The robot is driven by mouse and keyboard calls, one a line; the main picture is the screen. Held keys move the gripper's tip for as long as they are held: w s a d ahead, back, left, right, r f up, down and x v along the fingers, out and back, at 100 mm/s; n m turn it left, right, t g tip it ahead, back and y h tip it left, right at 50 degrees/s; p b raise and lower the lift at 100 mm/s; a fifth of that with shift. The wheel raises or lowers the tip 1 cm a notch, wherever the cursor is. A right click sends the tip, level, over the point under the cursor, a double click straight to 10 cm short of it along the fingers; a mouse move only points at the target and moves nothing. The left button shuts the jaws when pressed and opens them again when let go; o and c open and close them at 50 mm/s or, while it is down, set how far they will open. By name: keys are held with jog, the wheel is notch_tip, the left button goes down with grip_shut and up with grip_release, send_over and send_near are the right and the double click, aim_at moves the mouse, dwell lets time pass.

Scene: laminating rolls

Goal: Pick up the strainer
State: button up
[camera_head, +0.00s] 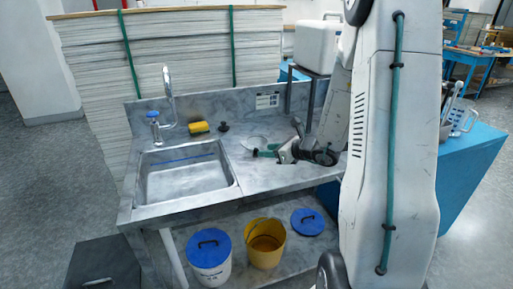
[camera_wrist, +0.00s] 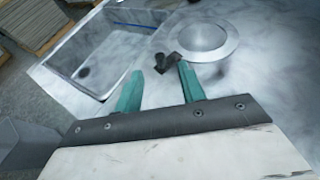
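The strainer (camera_wrist: 200,38) is a round, pale grey dish with a wide flat rim, lying on the counter beside the sink. In the head view the strainer (camera_head: 252,141) shows as a pale disc, partly hidden by my gripper (camera_head: 264,151). In the wrist view my gripper (camera_wrist: 158,80) has its two teal fingers apart with nothing between them. The right finger points toward the strainer's near edge; I cannot tell whether they touch. A small dark object (camera_wrist: 168,63) lies beside the strainer, close to the fingertips.
The sink (camera_head: 186,172) with its tap (camera_head: 168,95) is left of the strainer. A yellow sponge (camera_head: 199,127) and a black plug-like piece (camera_head: 223,127) lie behind. Stacked sheets (camera_head: 180,50) stand at the back. Buckets (camera_head: 209,262) (camera_head: 265,244) sit on the lower shelf.

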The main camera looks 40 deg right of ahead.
aim_at(257, 145)
jog(key=x, duration=0.5)
jog(key=shift+r, duration=0.1)
grip_shut()
